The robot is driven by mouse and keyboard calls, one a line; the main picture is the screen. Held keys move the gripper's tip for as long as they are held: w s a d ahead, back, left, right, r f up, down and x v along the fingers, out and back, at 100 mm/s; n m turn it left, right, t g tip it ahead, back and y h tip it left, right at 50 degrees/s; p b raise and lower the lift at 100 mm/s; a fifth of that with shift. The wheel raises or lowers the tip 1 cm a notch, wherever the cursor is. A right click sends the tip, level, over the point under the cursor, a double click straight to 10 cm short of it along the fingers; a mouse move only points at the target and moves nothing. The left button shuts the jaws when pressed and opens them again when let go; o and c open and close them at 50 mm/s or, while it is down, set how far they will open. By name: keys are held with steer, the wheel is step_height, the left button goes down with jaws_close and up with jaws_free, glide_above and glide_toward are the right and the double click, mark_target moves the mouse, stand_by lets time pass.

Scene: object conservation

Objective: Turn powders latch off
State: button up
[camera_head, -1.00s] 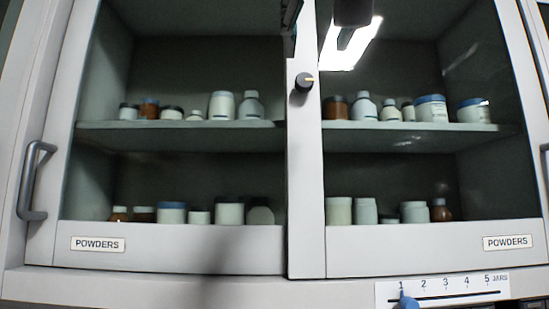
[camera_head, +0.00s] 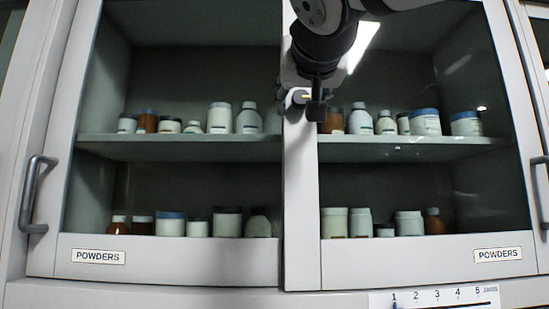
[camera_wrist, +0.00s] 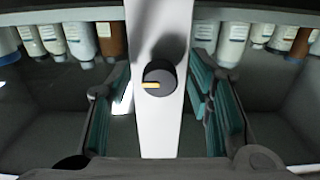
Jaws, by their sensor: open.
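The powders latch is a dark round knob with a pale yellow pointer mark. In the wrist view the knob (camera_wrist: 159,78) sits on the white centre strip between two glass doors, its mark pointing left. In the head view the knob (camera_head: 298,97) is partly hidden by my arm. My gripper (camera_wrist: 160,110) is open in the wrist view, with one teal-padded finger on each side of the strip. The knob lies between the fingers in the picture; I see no contact. In the head view my gripper (camera_head: 308,95) hangs in front of the strip at knob height.
Several jars and bottles stand on the shelf (camera_head: 180,148) and cabinet floor behind glass. Two POWDERS labels (camera_head: 98,257) mark the doors. Grey handles (camera_head: 35,195) stick out at the sides. A numbered JARS scale (camera_head: 435,299) lies below the right door.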

jaws_close()
steer(key=n, duration=0.4)
steer(key=shift+d+n, duration=0.1)
steer(key=shift+n, duration=0.2)
steer(key=n+p, duration=0.1)
steer(key=n, duration=0.3)
steer(key=shift+r+n+p, duration=0.1)
steer(key=shift+n+p, duration=0.2)
steer(key=shift+p, duration=0.05)
steer(key=n+p, duration=0.1)
steer(key=n, duration=0.3)
steer(key=shift+d+r+n+p, duration=0.1)
steer(key=shift+n+p, duration=0.2)
steer(key=shift+p, duration=0.1)
steer(key=shift+n+p, duration=0.95)
steer(key=shift+n, duration=1.15)
